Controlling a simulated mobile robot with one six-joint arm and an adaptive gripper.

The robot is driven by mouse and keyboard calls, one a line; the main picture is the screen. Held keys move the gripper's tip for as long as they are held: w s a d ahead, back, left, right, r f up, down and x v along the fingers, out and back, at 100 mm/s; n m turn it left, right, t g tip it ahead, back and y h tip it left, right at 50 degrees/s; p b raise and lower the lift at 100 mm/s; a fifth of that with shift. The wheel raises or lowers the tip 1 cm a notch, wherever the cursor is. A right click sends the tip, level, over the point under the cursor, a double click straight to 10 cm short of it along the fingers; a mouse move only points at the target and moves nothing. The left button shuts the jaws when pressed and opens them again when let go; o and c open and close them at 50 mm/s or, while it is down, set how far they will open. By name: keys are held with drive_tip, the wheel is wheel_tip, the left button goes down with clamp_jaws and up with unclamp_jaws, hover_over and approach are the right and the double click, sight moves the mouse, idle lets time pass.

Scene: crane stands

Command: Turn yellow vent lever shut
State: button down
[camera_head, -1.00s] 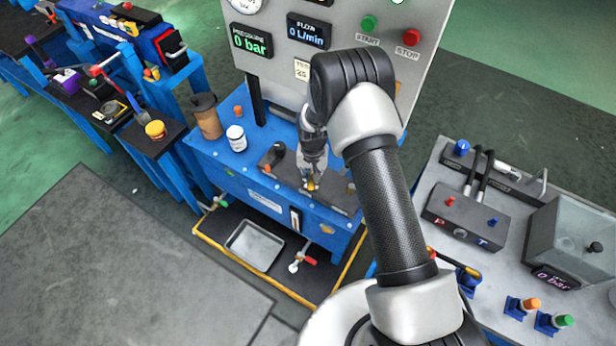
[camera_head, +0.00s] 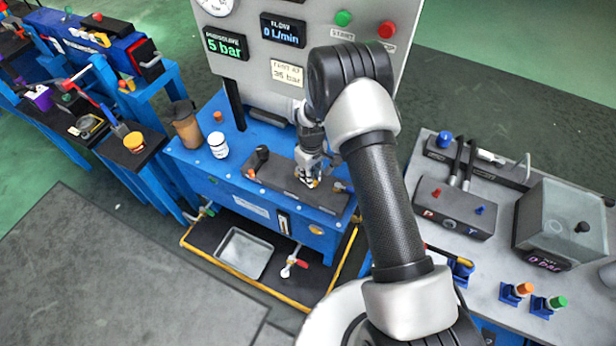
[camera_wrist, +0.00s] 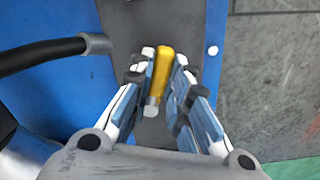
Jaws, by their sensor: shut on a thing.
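The yellow vent lever (camera_wrist: 163,68) shows in the wrist view as a short yellow handle with a metal end, over a dark grey block (camera_wrist: 125,25). My gripper (camera_wrist: 164,76) has one finger on each side of it and is shut on it. In the head view my gripper (camera_head: 309,180) is low over the dark block on the blue power unit (camera_head: 225,165). There the lever is mostly hidden by the fingers, with only a small yellow spot visible.
A pressure display (camera_head: 227,46) reads 5 bar; the flow display (camera_head: 283,30) reads 0 L/min. A brown cup (camera_head: 187,128) and white jar (camera_head: 218,145) stand left of the block. A black hose (camera_wrist: 45,55) lies beside the lever.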

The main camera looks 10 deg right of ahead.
drive_tip(key=shift+w+d+n, duration=0.15)
drive_tip(key=shift+d+n, duration=0.05)
drive_tip(key=shift+n, duration=0.3)
drive_tip(key=c, duration=1.5)
unclamp_jaws()
wheel_tip(320, 180, up, 8)
drive_tip(key=shift+f, duration=0.2)
drive_tip(key=shift+c, duration=0.5)
